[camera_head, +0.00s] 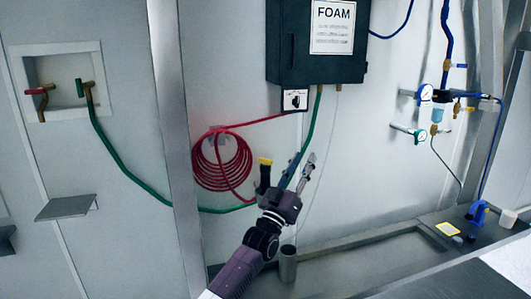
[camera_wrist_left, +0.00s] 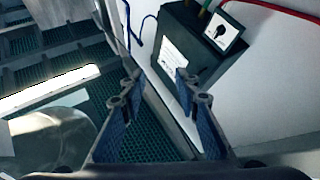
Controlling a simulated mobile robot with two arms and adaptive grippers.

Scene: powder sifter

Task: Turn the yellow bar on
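A short yellow piece (camera_head: 265,161) tops a dark upright handle in the head view; it is the likeliest yellow bar, but I cannot be sure. My left gripper (camera_head: 301,168) is just right of it in the picture, raised before the wall below the FOAM box. Its fingers stand apart with nothing between them, also in the left wrist view (camera_wrist_left: 161,88). The yellow piece cannot be made out in the wrist view. I cannot tell the depth gap between them. My right gripper is in neither view.
The dark FOAM box (camera_head: 285,45) hangs on the wall, with a small switch plate (camera_head: 294,100) below it. A red coiled hose (camera_head: 222,165) and green hose (camera_head: 135,172) run along the wall. A steel counter (camera_head: 375,262) carries a yellow patch (camera_head: 447,229) and blue tool (camera_head: 478,211).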

